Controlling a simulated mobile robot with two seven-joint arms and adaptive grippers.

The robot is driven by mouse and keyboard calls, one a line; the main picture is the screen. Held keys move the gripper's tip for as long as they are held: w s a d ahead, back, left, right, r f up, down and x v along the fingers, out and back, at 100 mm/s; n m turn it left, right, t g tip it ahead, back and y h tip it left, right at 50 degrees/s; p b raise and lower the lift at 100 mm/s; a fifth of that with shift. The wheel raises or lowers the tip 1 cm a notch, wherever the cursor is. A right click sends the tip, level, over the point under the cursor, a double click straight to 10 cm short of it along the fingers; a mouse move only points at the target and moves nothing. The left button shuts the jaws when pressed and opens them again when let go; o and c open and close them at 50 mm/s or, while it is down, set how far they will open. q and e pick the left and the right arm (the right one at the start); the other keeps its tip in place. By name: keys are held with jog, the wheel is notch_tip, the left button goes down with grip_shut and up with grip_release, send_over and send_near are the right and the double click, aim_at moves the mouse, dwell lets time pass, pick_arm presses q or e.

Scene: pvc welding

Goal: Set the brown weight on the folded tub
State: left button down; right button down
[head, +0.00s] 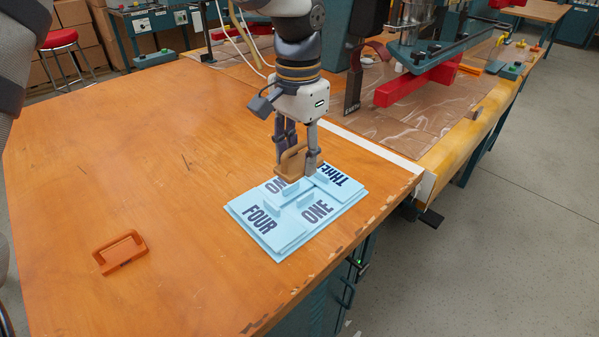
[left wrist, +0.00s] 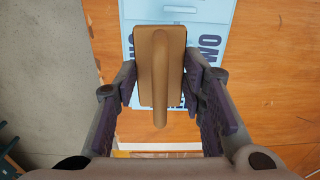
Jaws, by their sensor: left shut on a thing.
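The left wrist view shows the weight (left wrist: 155,65) between the fingers of the left gripper (left wrist: 160,85), overlapping the edge of the tub (left wrist: 213,12). I cannot tell whether the weight touches the tub. The tub is flat, light blue, with dark words such as FOUR and ONE and small raised light blue handles. The weight hides part of it. My right gripper is not in view.
An orange-brown handled piece (head: 120,252) lies on the wooden table (head: 120,150) at the left. The tub is near the table's right edge. A machine with a red bar (head: 415,84) stands at the back right. The table's middle left is clear.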

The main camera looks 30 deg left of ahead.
aim_at(298, 162)
pick_arm(q)
jog(key=w+f, duration=0.1)
jog(key=a+f, duration=0.1)
jog(key=w+f, duration=0.1)
jog(key=f, duration=0.1)
jog(key=shift+w+a+b, duration=0.2)
jog(key=shift+w+b, duration=0.1)
jog(key=shift+w+a+f, duration=0.1)
jog(key=shift+w+f, duration=0.1)
jog(key=shift+f, duration=1.35)
jog(key=shift+s, duration=0.1)
jog(key=shift+f, duration=0.6)
jog(key=c, duration=1)
grip_release()
jog(key=shift+c, duration=0.2)
notch_tip(298, 162, up, 13)
jog(key=shift+r, duration=0.1)
